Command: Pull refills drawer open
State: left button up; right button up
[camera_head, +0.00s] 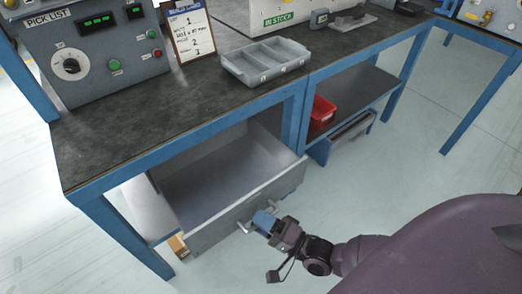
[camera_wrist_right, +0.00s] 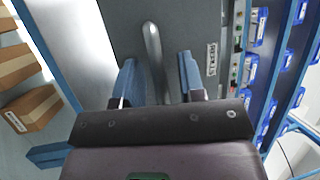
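The refills drawer (camera_head: 245,207) is a grey metal drawer under the bench, pulled well out, and its inside looks empty. Its front also shows in the right wrist view (camera_wrist_right: 185,22), with a small label (camera_wrist_right: 211,58) that seems to read refills. A pale bar handle (camera_wrist_right: 152,45) is on that front; part of it shows in the head view (camera_head: 243,228). My right gripper (camera_head: 262,219) is at the handle. In the right wrist view its blue fingers (camera_wrist_right: 158,78) stand apart, one on each side of the handle, with gaps visible. My left gripper is not in view.
The dark bench top (camera_head: 150,125) holds a grey divided tray (camera_head: 264,62), a control box (camera_head: 95,50) and a clipboard (camera_head: 188,30). A red bin (camera_head: 321,112) sits on the shelf right of the drawer. Cardboard boxes (camera_wrist_right: 28,105) show at left in the wrist view. Floor before the drawer is clear.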

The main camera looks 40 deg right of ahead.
jog(key=v, duration=0.7)
jog(key=shift+s, duration=0.2)
jog(key=shift+d+f, duration=0.1)
dwell(0.5)
